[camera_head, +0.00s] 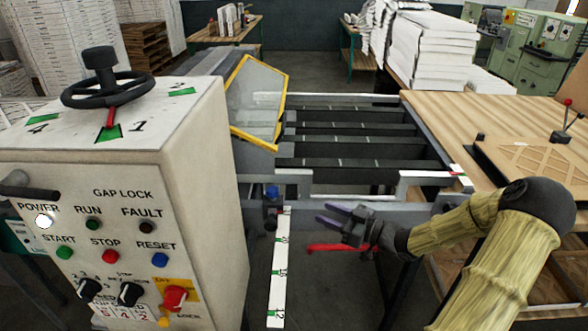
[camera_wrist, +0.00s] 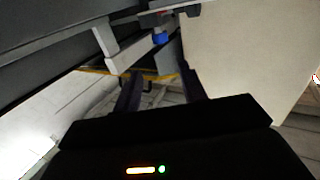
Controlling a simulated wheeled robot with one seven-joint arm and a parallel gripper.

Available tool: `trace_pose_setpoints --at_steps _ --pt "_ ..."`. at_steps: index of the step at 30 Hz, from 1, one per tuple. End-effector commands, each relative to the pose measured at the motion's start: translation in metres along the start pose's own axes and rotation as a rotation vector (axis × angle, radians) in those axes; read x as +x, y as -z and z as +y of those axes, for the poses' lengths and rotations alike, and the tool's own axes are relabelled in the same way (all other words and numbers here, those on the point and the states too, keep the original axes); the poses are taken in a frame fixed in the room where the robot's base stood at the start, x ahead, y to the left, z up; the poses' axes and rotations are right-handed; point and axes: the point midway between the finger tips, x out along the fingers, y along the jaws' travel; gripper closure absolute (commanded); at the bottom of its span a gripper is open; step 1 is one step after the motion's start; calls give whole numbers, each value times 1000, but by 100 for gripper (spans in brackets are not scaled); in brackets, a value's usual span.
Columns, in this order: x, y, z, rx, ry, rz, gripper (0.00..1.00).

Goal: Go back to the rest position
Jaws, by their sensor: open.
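My gripper (camera_head: 336,218) is in the middle of the head view, at the end of my arm reaching in from the right. Its two dark purple fingers point left, are apart and hold nothing. It hangs in front of the machine's grey front rail (camera_head: 340,190), to the right of the white scale strip (camera_head: 280,270). In the wrist view the two fingers (camera_wrist: 160,95) stand apart with an empty gap between them. A blue-capped part (camera_wrist: 160,38) shows beyond them.
A control cabinet (camera_head: 110,200) with buttons and a black handwheel (camera_head: 108,90) stands at left. A red lever (camera_head: 338,247) lies just below my gripper. A yellow-framed guard (camera_head: 258,100) stands behind.

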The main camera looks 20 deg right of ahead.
Motion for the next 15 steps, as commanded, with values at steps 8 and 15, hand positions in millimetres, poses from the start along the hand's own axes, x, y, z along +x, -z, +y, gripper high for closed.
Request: trace_pose_setpoints --at_steps 8,15 --pt "20 -6 -4 14 -35 -133 58" --pt "43 -20 -17 35 -176 -506 58"
